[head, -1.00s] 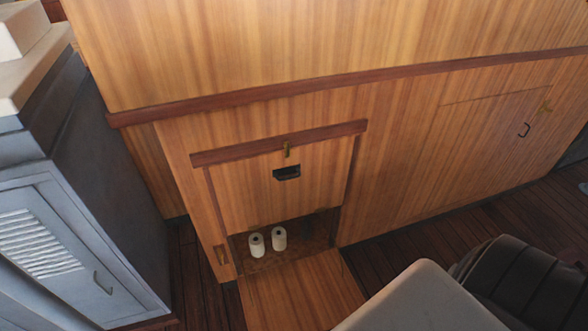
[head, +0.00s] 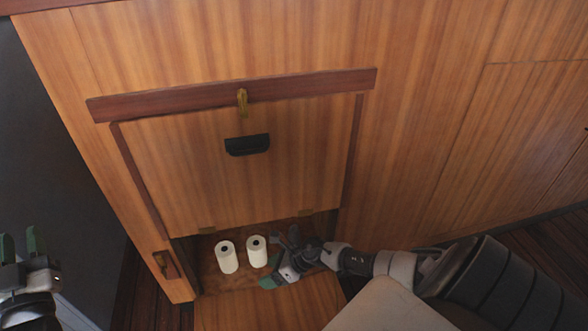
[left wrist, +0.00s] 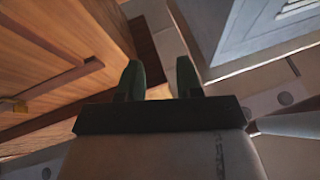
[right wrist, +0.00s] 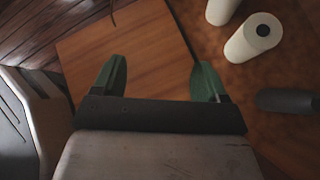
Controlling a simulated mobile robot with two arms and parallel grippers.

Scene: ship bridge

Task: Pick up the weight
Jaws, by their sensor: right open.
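A dark grey rounded object (right wrist: 288,101), which looks like the weight, lies on the brown compartment floor in the right wrist view. In the head view my right arm crowds that spot, and I cannot clearly tell the object from the arm. My right gripper (head: 269,281) is at the low compartment opening. Its green fingers (right wrist: 160,70) are apart and empty over the wooden panel, left of the dark object in the right wrist view. My left gripper (head: 21,243) is at the far left of the head view. Its fingers (left wrist: 159,68) are apart with nothing between them.
Two white rolls (head: 227,257) (head: 256,251) stand in the compartment beside my right gripper. A wooden flap with a black handle (head: 247,144) is above the opening. A flat wooden panel (right wrist: 125,60) lies in front. A grey cabinet (left wrist: 265,35) is near my left gripper.

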